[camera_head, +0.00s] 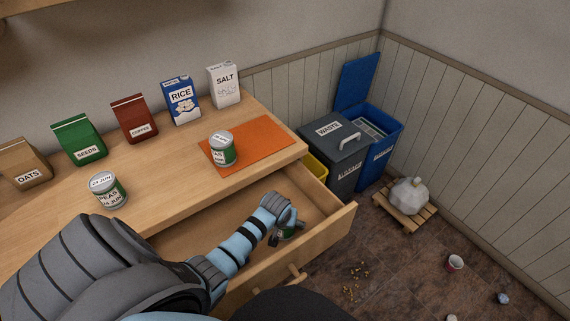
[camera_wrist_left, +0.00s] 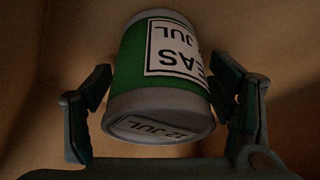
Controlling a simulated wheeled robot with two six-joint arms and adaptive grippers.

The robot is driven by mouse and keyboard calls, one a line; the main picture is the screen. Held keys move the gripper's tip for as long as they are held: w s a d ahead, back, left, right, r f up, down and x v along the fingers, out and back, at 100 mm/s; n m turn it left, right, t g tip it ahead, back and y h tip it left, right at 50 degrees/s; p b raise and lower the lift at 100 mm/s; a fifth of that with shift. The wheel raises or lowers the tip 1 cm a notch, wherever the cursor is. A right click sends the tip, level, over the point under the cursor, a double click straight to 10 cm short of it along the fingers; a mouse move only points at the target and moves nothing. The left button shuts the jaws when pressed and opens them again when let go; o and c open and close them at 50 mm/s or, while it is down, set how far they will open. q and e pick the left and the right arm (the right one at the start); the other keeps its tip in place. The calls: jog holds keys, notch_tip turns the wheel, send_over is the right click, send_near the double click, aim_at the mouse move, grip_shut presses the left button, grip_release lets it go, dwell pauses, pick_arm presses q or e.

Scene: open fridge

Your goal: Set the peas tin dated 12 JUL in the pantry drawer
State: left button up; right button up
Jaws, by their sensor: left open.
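In the head view this tin (camera_head: 288,234) is mostly hidden by my left gripper (camera_head: 284,226), low inside the open pantry drawer (camera_head: 325,223). My left gripper's fingers (camera_wrist_left: 168,85) are open, one on each side of the tin. Whether the tin touches the drawer floor cannot be told. My right gripper is not in view.
A peas tin (camera_head: 108,191) marked JUN stands on the counter; another tin (camera_head: 222,149) stands on the orange mat (camera_head: 262,137). Bags and boxes line the wall. A grey waste bin (camera_head: 337,160) stands beyond the drawer's right end. The drawer front (camera_head: 325,240) borders the arm.

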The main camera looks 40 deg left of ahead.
pick_arm(q)
jog(key=shift+r, duration=0.4)
jog(key=p+v, duration=0.5)
jog(key=v, duration=0.5)
jog(key=shift+s+r, duration=0.15)
jog(key=shift+r, duration=0.15)
jog(key=shift+s+d+r, duration=0.1)
jog(key=shift+r, duration=0.15)
